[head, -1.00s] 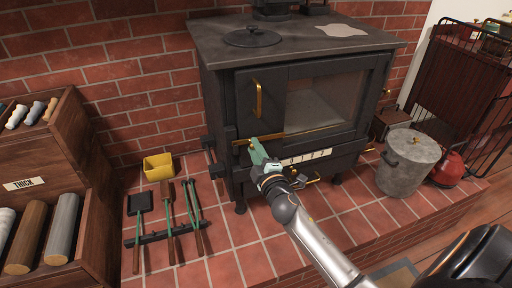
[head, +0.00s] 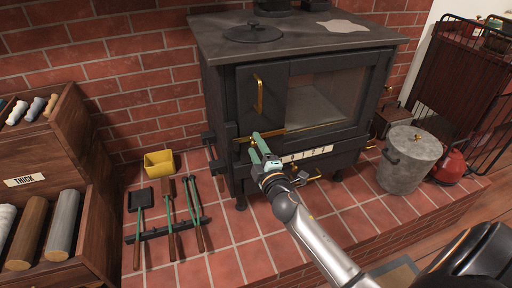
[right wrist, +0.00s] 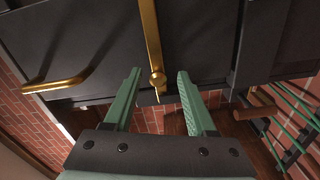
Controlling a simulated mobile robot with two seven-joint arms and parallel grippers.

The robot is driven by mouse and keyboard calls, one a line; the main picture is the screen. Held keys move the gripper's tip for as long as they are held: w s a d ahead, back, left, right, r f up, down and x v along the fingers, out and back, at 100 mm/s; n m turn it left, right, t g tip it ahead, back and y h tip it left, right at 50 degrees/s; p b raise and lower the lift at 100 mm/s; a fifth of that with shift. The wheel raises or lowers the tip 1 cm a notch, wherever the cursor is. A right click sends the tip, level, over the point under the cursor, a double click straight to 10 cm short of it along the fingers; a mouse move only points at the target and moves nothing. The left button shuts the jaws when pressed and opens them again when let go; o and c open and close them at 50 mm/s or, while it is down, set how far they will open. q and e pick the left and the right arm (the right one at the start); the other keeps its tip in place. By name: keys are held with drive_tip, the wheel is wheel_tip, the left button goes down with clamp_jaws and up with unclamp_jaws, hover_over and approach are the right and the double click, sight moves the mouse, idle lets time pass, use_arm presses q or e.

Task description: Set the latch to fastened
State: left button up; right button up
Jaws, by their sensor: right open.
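The latch is a thin brass bar (head: 274,132) lying about level across the front of the black stove (head: 220,105), below the glass door. In the right wrist view the brass bar (right wrist: 150,35) runs down to a round knob and a small pointed end. My right gripper (head: 262,143) is in front of the bar's left part. In the right wrist view my right gripper (right wrist: 159,78) is open, with one green finger on each side of the knob end and visible gaps to both. The gripper hides part of the latch in the head view. My left gripper is not in view.
A brass door handle (head: 258,93) stands upright above the latch; it also shows in the right wrist view (right wrist: 60,82). A numbered white strip (head: 307,154) is right of my gripper.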

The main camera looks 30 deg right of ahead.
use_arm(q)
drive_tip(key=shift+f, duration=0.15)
use_arm(e)
drive_tip(key=v, duration=1.2)
drive_tip(key=shift+s, duration=0.25)
drive_tip(key=shift+a+r, duration=0.1)
drive_tip(key=s+a+f+m+g+y, duration=0.3)
drive_tip(key=s+a+f+m+g, duration=0.15)
drive_tip(key=s+a+f, duration=0.35)
drive_tip(key=s+a+f+m+g+y, duration=0.4)
drive_tip(key=a+f+m, duration=0.15)
drive_tip(key=f, duration=0.45)
use_arm(q)
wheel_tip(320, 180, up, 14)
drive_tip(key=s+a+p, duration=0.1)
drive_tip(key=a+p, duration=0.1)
drive_tip(key=p, duration=1.6)
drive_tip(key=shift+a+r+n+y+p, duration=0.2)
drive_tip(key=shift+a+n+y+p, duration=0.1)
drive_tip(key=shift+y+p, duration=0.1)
use_arm(e)
wheel_tip(320, 180, up, 13)
drive_tip(key=s, duration=0.2)
drive_tip(key=shift+s+r+h, duration=0.2)
drive_tip(key=shift+s+h, duration=0.1)
drive_tip(key=shift+s, duration=0.1)
